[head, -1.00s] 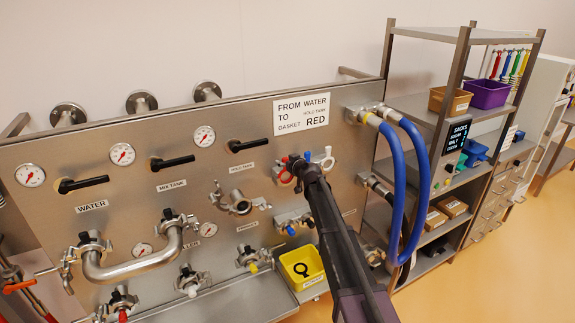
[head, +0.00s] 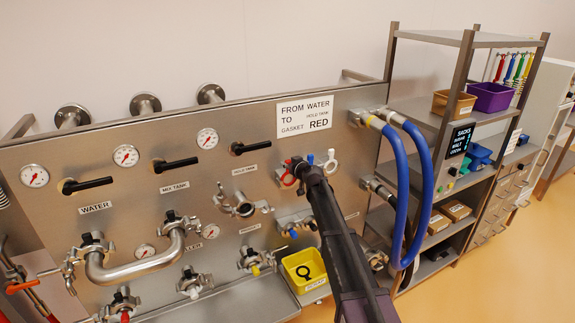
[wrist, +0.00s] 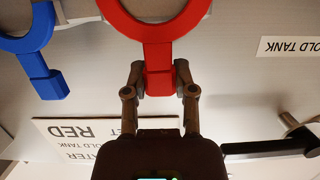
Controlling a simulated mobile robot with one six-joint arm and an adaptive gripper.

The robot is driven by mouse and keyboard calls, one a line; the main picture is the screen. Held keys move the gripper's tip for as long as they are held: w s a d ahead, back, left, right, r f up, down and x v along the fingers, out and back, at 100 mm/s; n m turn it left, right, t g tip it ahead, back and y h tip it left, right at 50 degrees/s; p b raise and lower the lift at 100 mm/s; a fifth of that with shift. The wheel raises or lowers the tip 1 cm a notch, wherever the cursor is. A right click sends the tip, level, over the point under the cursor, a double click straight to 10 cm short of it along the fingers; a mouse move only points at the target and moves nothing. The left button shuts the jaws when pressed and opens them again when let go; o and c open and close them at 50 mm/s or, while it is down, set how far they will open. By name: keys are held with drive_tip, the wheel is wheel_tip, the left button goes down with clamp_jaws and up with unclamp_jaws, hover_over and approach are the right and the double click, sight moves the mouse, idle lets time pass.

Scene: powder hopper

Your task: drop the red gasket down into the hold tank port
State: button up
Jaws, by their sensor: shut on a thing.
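The red gasket (wrist: 158,50) is a ring with a square tab. My gripper (wrist: 159,82) is shut on that tab, one finger on each side. In the head view the red gasket (head: 287,179) shows in part beside my gripper's tip, in front of the panel's gasket row; my arm hides the rest. I cannot tell whether it still touches its peg. The hold tank port (head: 240,206), a steel fitting with an open clamp, is on the panel left of my gripper, below the HOLD TANK label (head: 244,170).
A blue gasket (wrist: 40,85) and a white gasket (head: 330,161) hang close to the red one. A black valve handle (head: 250,147) juts out above the port. A yellow bin (head: 303,270) sits below my arm. Blue hoses (head: 421,200) loop at right.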

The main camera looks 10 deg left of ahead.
drive_tip(key=shift+r, duration=0.1)
drive_tip(key=shift+r+p, duration=2.45)
drive_tip(key=shift+p, duration=0.1)
drive_tip(key=s+d, duration=0.5)
drive_tip(key=s, duration=0.2)
drive_tip(key=shift+s, duration=0.25)
wheel_tip(320, 180, down, 4)
drive_tip(key=b, duration=0.4)
drive_tip(key=shift+f, duration=0.15)
drive_tip(key=shift+d, duration=0.1)
